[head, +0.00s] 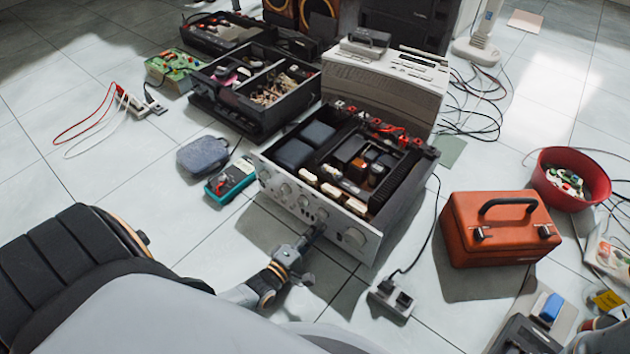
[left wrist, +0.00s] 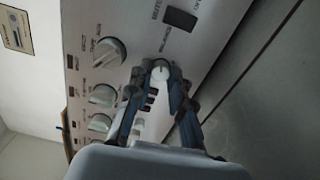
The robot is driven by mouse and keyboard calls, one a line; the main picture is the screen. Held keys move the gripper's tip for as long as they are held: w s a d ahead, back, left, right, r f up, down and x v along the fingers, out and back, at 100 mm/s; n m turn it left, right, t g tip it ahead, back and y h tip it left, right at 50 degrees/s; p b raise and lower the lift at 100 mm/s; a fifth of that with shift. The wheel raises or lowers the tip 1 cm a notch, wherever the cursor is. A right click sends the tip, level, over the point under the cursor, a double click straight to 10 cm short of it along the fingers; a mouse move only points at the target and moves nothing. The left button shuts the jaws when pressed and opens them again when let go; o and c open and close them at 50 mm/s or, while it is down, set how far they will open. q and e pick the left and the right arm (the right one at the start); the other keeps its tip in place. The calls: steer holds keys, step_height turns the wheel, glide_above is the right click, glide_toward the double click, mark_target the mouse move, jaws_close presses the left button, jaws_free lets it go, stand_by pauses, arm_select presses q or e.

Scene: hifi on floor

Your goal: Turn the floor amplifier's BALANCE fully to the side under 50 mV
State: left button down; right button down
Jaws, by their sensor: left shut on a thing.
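The open silver amplifier (head: 283,193) sits on the tiled floor with its lid off and its knobbed front panel facing me. My left gripper (head: 312,236) reaches its front panel in the head view. In the left wrist view my left gripper (left wrist: 165,82) is shut around a small round knob (left wrist: 160,70) with a pointer line.
A grey pouch (head: 203,155) lies behind the multimeter. An orange toolbox (head: 498,229) and a red bowl (head: 572,182) stand at the right. A power socket block (head: 391,299) with a cable lies in front of the amplifier.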

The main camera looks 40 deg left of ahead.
arm_select(q)
steer(key=m+p, duration=0.1)
steer(key=m, duration=0.4)
steer(key=shift+d+m, duration=0.1)
steer(key=shift+m, duration=0.2)
steer(key=shift+m+p, duration=0.45)
steer(key=shift+m, duration=1.85)
steer(key=c, duration=1.2)
jaws_free()
steer(key=s, duration=0.8)
steer(key=s+a, duration=0.1)
steer(key=s, duration=0.3)
